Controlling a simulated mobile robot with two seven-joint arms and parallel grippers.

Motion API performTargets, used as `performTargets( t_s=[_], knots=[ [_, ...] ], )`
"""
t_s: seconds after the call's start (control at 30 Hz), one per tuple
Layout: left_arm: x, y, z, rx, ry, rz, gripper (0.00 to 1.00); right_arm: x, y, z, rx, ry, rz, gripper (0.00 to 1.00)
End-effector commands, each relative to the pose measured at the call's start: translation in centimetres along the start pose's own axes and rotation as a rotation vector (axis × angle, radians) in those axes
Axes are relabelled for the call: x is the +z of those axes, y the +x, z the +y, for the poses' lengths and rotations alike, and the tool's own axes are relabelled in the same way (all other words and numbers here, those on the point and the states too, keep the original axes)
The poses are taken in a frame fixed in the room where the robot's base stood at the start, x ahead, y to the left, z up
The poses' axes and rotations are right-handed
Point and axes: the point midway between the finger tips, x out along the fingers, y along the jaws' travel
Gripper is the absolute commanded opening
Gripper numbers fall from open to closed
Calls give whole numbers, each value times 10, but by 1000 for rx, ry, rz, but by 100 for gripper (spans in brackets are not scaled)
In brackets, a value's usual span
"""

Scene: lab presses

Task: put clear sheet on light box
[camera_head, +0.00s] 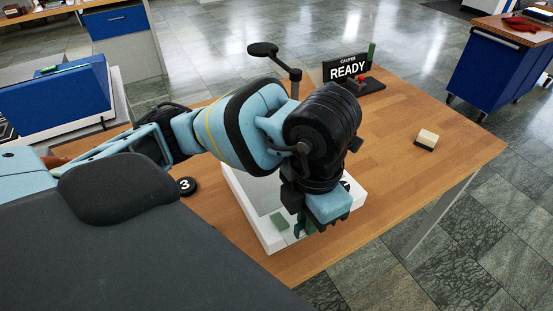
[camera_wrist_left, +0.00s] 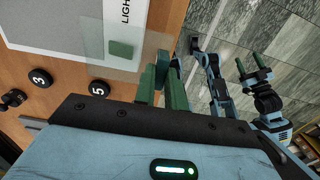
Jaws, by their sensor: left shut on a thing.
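The light box (camera_head: 259,225) is a white box with a grey top panel, on the wooden table under my left gripper (camera_head: 305,228). In the left wrist view, the light box (camera_wrist_left: 52,30) shows part of its lettering. The left gripper's green fingers (camera_wrist_left: 163,87) are shut on a clear sheet (camera_wrist_left: 151,49), which is see-through with a green patch (camera_wrist_left: 121,49). The sheet overlaps the light box's edge in that view; whether it touches the box I cannot tell. My right gripper (camera_wrist_left: 252,66) shows there with its fingers apart and empty, away from the box.
Black round markers 3 (camera_head: 187,186) and 5 (camera_wrist_left: 99,88) lie beside the light box. A READY sign (camera_head: 348,69) stands at the table's back, and a cream-topped block (camera_head: 427,139) lies at the right. The table between block and box is clear.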

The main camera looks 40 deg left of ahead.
Motion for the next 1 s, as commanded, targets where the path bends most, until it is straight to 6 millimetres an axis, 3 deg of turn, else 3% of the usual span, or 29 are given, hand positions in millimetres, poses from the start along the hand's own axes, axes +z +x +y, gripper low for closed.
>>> performTargets(
  t_s=[0.17, 0.7, 1.0],
  knots=[
    [6, 2, 14, 0, -6, 2, 0, 0, 1, 1, 0, -3, 1, 61],
    [57, 12, 120, 1, -5, 1, 0, 4, 2, 2, -1, -6, -5, 61],
    [66, 14, 137, 1, -1, -1, 0, 4, 2, 1, -1, -6, -6, 61]
  ],
)
